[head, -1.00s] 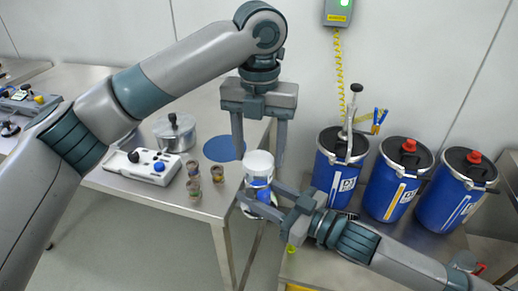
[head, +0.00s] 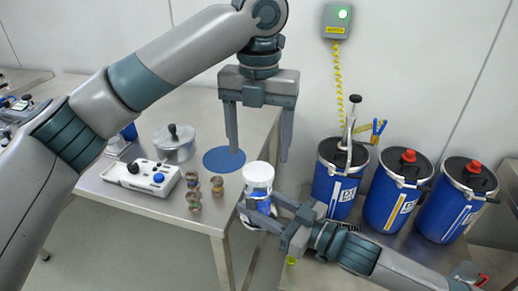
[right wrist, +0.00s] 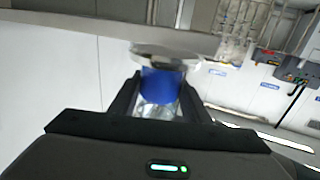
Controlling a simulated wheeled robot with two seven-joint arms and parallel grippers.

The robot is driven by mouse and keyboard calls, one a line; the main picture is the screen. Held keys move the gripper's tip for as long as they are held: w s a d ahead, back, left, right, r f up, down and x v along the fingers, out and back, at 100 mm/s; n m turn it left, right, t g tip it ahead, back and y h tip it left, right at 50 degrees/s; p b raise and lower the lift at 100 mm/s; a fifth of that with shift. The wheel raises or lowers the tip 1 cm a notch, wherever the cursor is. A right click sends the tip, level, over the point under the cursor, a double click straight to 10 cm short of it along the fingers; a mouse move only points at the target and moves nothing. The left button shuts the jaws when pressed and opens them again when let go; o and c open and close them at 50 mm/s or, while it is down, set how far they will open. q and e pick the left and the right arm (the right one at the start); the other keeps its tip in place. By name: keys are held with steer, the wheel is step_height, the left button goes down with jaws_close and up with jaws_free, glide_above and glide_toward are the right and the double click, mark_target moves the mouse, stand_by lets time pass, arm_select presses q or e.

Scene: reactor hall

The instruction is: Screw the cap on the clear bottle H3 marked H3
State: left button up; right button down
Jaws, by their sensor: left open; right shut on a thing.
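My right gripper (head: 268,217) is shut on a clear bottle (head: 250,222) with a blue band, held upright off the table's right edge. A white cap (head: 258,179) sits on top of the bottle; whether it is tight cannot be told. No H3 mark is readable. In the right wrist view, the bottle's blue band (right wrist: 160,84) shows between the fingers of my right gripper (right wrist: 158,95), with a pale disc above it. My left gripper (head: 258,156) is open and empty, fingers pointing down, its tips just above the cap and to either side of it.
The metal table (head: 150,203) bears a lidded pot (head: 174,149), a white control box (head: 141,176), a blue disc (head: 224,160) and small jars (head: 218,184). Blue drums (head: 392,190) stand on the right bench. A green-lit box (head: 337,20) hangs on the wall.

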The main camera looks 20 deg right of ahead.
mark_target(258, 171)
arm_select(q)
steer(key=shift+n, duration=0.3)
steer(key=shift+c, duration=0.4)
steer(key=shift+r+n, duration=0.2)
steer(key=shift+n, duration=1)
steer(key=n, duration=0.4)
steer(key=shift+r, duration=0.25)
steer(key=n, duration=0.6)
steer(key=shift+r, duration=0.35)
steer(key=n, duration=0.5)
steer(key=r+n, duration=0.1)
steer(key=n, duration=0.1)
steer(key=shift+s+n, duration=0.1)
steer(key=shift+n, duration=0.2)
steer(key=n, duration=0.6)
steer(key=shift+a+r, duration=0.1)
steer(key=shift+r, duration=0.2)
steer(key=shift+f, duration=0.1)
steer(key=shift+f, duration=3.95)
